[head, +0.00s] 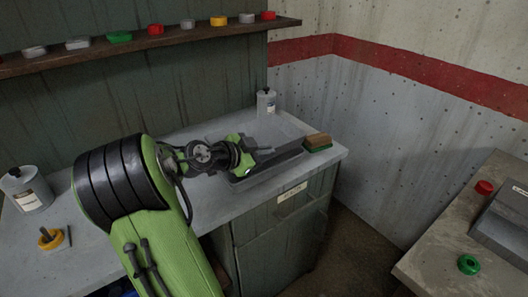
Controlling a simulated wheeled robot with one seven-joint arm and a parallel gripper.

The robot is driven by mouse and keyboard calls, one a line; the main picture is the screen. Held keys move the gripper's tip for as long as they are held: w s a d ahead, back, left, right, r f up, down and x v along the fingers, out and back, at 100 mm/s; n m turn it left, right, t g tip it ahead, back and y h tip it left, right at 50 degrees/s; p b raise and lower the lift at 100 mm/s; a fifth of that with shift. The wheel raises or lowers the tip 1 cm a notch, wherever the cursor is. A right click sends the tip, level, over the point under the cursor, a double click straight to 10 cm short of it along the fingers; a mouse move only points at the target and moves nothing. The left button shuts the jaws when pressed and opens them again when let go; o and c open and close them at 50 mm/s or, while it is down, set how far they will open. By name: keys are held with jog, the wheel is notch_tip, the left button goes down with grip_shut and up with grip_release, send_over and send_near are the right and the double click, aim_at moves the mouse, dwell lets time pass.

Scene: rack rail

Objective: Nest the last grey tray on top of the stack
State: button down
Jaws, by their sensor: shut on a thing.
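My gripper (264,151) reaches over the workbench from the left and is shut on a grey tray (290,130) at its near left side. The held tray looks roughly level. The grey tray stack (268,172) is on the bench directly below it. The two overlap in this view, so I cannot tell whether the held tray touches the stack or is slightly above it. My gripper and wrist hide the left part of the held tray.
A brush (317,141) lies close to the stack's right, near the bench's end. A white bottle (266,103) stands behind the trays. A canister (26,190) and a yellow item (52,239) are at the left. A shelf (170,40) with small coloured lids runs above.

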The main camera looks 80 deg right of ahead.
jog(key=shift+f+b, duration=0.85)
jog(key=shift+b, duration=0.2)
jog(key=shift+f, duration=0.95)
jog(key=c, duration=1.2)
grip_release()
jog(key=shift+c, duration=0.8)
jog(key=shift+w+r, duration=0.1)
